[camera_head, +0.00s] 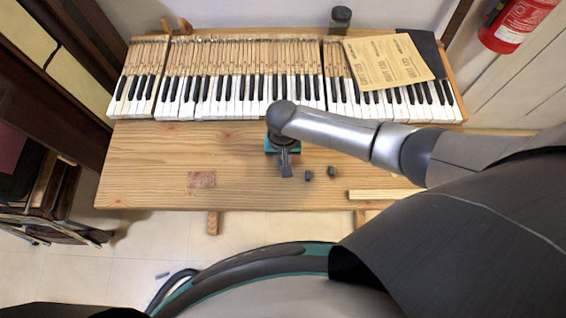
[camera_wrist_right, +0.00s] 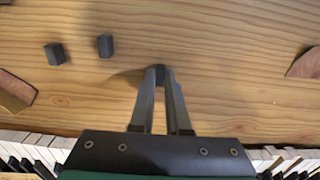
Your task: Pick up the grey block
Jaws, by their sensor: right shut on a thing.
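My right gripper (camera_head: 285,172) points down over the wooden table in front of the piano keys. In the right wrist view its two fingers (camera_wrist_right: 160,78) come together on a small dark grey block (camera_wrist_right: 160,73) between the tips. Most of that block is hidden by the fingers, and I cannot tell whether it touches the table. Two similar dark grey blocks stand on the table beside the gripper, a nearer one (camera_head: 309,175) and a farther one (camera_head: 332,171). They also show in the right wrist view (camera_wrist_right: 105,45) (camera_wrist_right: 55,54). My left gripper is not in view.
Piano keys (camera_head: 240,95) run along the back of the wooden table (camera_head: 140,160). A paper sheet (camera_head: 388,62) lies over the keys at right. A reddish patch (camera_head: 201,179) and a wooden strip (camera_head: 385,194) lie near the front edge. The table's left part is clear.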

